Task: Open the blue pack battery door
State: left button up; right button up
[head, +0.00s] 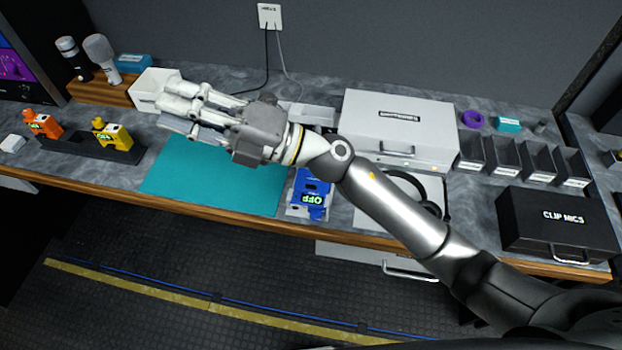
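The blue pack (310,192) lies on the counter near its front edge, just right of the teal mat. A lit label on it reads OFF, upside down in this view. My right forearm and wrist pass over and beside its far end, so part of it is hidden. I cannot tell from here whether its battery door is open or shut. My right gripper (178,112) is left of the blue pack, above the back of the teal mat, pointing left. Its fingers look spread apart, with nothing seen between them. My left gripper is not in view.
The teal mat (215,185) is clear in front. Orange (42,124) and yellow (112,134) packs stand on a black holder at left. A grey case (395,125), headphones (430,205), several bins and a black CLIP MICS case (558,222) are at right.

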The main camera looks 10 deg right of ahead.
jog(key=s+a+f+n+g+h, duration=0.4)
jog(key=f+n+g, duration=0.1)
jog(key=n+g, duration=0.15)
jog(key=n+t+h, duration=0.2)
jog(key=n+h, duration=0.2)
jog(key=h, duration=1.4)
send_over(311, 185)
notch_tip(311, 185, down, 15)
notch_tip(311, 185, down, 9)
jog(key=p, duration=0.3)
jog(key=shift+f, duration=0.15)
jog(key=shift+f+n+p, duration=0.25)
jog(key=shift+f+p, duration=0.05)
jog(key=shift+f, duration=0.2)
